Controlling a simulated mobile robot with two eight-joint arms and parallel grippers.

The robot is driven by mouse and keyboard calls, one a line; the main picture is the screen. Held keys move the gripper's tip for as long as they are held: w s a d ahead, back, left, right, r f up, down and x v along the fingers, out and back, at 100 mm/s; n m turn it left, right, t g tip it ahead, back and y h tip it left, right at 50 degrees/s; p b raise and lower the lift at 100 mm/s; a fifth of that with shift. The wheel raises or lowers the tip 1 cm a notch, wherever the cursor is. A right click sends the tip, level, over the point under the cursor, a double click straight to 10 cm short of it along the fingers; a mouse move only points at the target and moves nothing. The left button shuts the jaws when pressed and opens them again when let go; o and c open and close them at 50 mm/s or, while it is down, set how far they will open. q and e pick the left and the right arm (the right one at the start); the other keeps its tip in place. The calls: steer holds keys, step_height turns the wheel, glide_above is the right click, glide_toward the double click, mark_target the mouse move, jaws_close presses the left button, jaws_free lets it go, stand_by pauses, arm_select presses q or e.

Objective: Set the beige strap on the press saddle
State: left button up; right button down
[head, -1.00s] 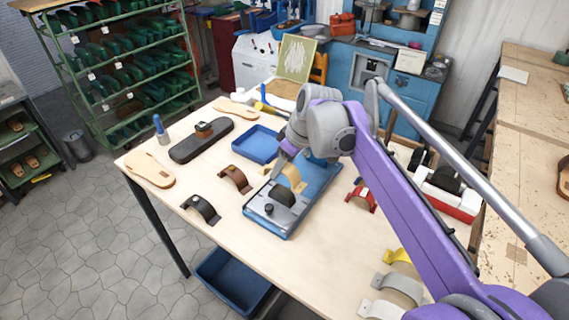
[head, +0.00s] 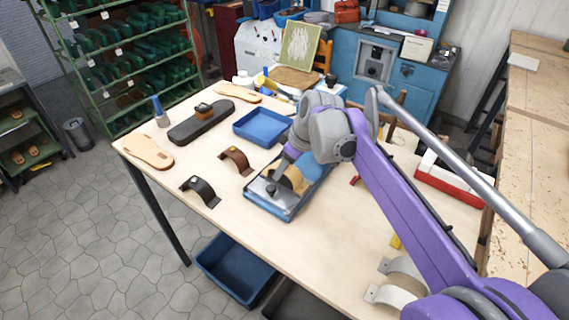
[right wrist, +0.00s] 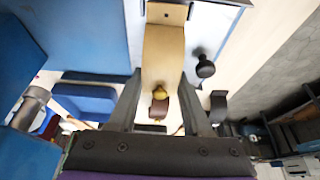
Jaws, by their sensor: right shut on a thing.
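The beige strap (head: 297,178) is a curved band at the blue press (head: 285,213), close against the dark press saddle (head: 283,182). I cannot tell whether it rests on the saddle. My right gripper (head: 288,160) is above the press, shut on the strap and hiding part of it. In the right wrist view the strap (right wrist: 163,50) runs up from between the fingers (right wrist: 160,88), and the press's black knob (right wrist: 205,68) is to its right. My left gripper is not in view.
A brown strap (head: 236,160) and a black strap (head: 201,190) lie left of the press. A blue tray (head: 262,127) stands behind them. Light straps (head: 395,290) lie at the front right, and a red-and-white box (head: 450,190) stands at the right.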

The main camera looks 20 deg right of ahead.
steer(key=shift+f, duration=0.3)
stand_by(0.6)
jaws_free()
stand_by(0.4)
steer(key=shift+a+r+p, duration=0.1)
steer(key=shift+r+p, duration=1.2)
steer(key=shift+r, duration=0.5)
steer(key=shift+r+p, duration=1.2)
steer(key=shift+r, duration=0.55)
steer(key=shift+f, duration=0.1)
steer(key=shift+s+f, duration=0.1)
